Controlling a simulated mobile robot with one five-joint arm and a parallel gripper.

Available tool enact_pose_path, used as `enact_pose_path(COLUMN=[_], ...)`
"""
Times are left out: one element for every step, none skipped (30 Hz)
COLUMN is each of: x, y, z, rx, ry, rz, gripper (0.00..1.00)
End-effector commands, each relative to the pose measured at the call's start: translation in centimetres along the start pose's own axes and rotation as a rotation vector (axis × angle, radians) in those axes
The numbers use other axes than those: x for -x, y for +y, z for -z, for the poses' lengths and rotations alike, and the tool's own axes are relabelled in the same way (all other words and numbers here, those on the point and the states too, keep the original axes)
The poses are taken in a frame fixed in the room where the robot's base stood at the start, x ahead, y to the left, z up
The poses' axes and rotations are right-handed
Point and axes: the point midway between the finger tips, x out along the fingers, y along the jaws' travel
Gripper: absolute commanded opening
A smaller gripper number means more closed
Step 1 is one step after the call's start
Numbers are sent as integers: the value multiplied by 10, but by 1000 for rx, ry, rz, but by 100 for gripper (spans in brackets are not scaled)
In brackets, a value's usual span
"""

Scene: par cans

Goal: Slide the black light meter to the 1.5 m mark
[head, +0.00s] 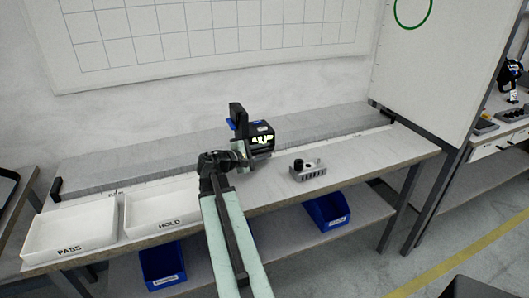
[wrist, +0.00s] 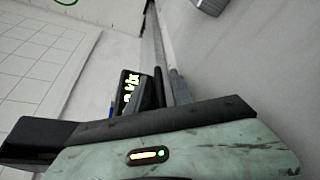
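The black light meter (head: 262,141) has a lit yellow-green display and sits near the middle of the bench, by the long grey ledge. It also shows in the wrist view (wrist: 130,90), just beyond the dark edge of my gripper. My gripper (head: 238,132) is at the meter's left side in the head view, with a black upright part rising beside it. Its fingertips and the meter's lower part are hidden, so I cannot tell whether they touch. The scale marks are too small to read.
White trays marked PASS (head: 70,232) and HOLD (head: 160,208) stand at the bench's left. A grey slotted block (head: 308,173) with small items stands right of the meter, nearer the front. Blue bins (head: 327,211) sit below. The ledge (head: 340,121) is clear toward the right.

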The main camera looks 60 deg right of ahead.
Motion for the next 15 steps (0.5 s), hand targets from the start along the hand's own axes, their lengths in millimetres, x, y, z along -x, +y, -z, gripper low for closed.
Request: enact_pose_path(x=[0,0,0,0,0,0,0,0,0,0,0,0,0,0,0], y=[0,0,0,0,0,0,0,0,0,-1,-1,-1,-1,-1,-1], z=[0,0,0,0,0,0,0,0,0,0,0,0,0,0,0], rx=[0,0,0,0,0,0,0,0,0,0,0,0,-1,-1,-1], ry=[0,0,0,0,0,0,0,0,-1,-1,-1,-1,-1,-1,-1], rz=[0,0,0,1,1,1,1,1,1,2,2,2,2,2,3], gripper=[10,2,0,0,0,0,0,0,0,0,0,0,0,0,0])
